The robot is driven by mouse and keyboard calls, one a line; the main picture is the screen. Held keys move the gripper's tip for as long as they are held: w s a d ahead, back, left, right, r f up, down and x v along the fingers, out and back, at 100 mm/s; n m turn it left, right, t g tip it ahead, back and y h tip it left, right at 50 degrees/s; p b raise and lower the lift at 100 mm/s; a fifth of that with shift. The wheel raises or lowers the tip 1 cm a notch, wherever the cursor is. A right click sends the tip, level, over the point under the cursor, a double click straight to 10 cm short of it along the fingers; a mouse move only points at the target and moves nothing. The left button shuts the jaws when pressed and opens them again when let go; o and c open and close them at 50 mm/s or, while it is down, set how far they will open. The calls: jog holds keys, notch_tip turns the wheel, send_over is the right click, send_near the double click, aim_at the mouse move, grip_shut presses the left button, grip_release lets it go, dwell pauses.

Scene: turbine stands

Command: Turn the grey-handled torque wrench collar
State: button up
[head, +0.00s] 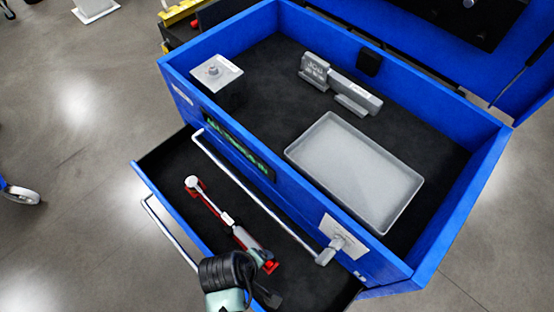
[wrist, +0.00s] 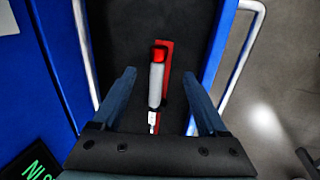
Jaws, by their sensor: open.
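The torque wrench (head: 228,218) lies in the open blue drawer on a red holder, running from upper left to lower right. Its round head is at the far left end and its grey handle (head: 246,239) is at the near end. In the wrist view, the grey handle (wrist: 156,85) points up the picture and ends in a red part (wrist: 159,54). The collar cannot be told apart clearly. My gripper (wrist: 158,78) is open, with one finger on each side of the handle in that view; no contact shows. In the head view, my gripper (head: 262,287) is at the handle's near end.
The drawer (head: 145,172) has a white front rail (head: 168,232). Above it, the blue cabinet top holds a grey tray (head: 355,172), a grey block-like tool (head: 340,82) and a small square plate (head: 216,73). A bracket (head: 343,238) sits on the cabinet's near edge.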

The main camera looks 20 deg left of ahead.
aim_at(269, 263)
jog(key=b+x, duration=0.1)
jog(key=x, duration=1.1)
jog(key=shift+w+a+f, duration=0.1)
jog(key=shift+w, duration=0.05)
grip_shut()
